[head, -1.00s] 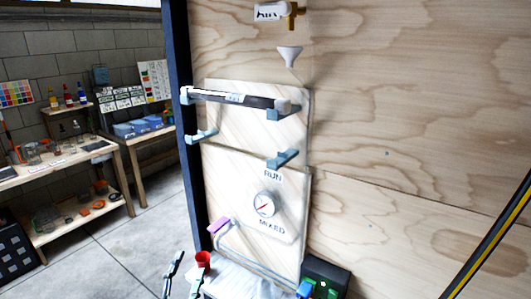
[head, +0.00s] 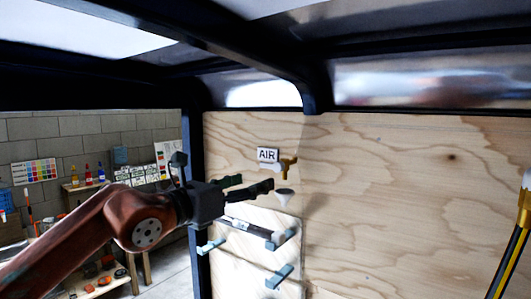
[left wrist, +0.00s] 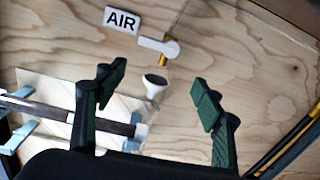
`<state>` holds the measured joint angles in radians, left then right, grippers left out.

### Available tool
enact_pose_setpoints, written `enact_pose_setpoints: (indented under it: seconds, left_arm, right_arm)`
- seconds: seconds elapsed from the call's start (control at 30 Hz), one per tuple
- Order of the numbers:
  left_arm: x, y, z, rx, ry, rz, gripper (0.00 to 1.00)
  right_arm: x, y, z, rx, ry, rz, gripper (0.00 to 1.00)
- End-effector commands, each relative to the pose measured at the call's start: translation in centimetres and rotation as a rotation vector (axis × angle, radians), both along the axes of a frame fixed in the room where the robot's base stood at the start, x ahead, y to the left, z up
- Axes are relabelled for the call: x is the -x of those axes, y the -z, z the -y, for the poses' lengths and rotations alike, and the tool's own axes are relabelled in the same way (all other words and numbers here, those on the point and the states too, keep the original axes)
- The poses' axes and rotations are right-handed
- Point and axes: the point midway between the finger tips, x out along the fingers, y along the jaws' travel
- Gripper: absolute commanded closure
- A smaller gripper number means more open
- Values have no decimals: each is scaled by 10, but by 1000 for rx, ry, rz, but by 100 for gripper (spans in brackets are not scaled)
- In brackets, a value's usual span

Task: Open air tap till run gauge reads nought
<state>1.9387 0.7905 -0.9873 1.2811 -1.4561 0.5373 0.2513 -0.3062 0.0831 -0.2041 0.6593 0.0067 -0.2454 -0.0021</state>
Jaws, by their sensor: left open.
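The air tap (head: 288,165) is a brass fitting high on the plywood wall, beside a white AIR label (head: 267,155). In the left wrist view its white lever (left wrist: 158,46) sticks out leftward from the brass part, near the AIR label (left wrist: 122,19). My left gripper (head: 248,185) is open and empty, below and left of the tap in the head view. In the left wrist view the tap shows above and between its spread fingers (left wrist: 158,82), apart from them. The run gauge is out of view now. My right gripper is not in view.
A small funnel (head: 284,196) hangs just below the tap, and it shows between the fingers in the left wrist view (left wrist: 155,84). A dark filter tube (head: 250,228) lies across brackets below. A yellow and black pole (head: 510,245) stands at right. Bare plywood lies right of the tap.

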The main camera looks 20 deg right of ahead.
Motion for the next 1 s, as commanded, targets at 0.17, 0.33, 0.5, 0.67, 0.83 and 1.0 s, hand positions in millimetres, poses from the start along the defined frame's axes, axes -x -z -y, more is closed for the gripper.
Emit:
enact_pose_setpoints:
  seconds: [0.17, 0.33, 0.5, 0.67, 0.83, 1.0]
  left_arm:
    - [-1, -30, -8, -40, -52, 41, 38]
    - [-13, -31, 9, -41, -54, 41, 38]
    - [-29, -33, 31, -39, -52, 42, 38]
    - [-41, -32, 45, -39, -51, 42, 38]
    - [-47, -30, 51, -40, -52, 43, 38]
    - [-47, -30, 51, -40, -52, 43, 38]
  right_arm:
    - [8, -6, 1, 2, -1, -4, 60]
    - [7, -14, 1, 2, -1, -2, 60]
    - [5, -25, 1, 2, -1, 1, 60]
    - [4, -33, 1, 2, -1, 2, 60]
    - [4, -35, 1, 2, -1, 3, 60]
    - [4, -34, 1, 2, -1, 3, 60]
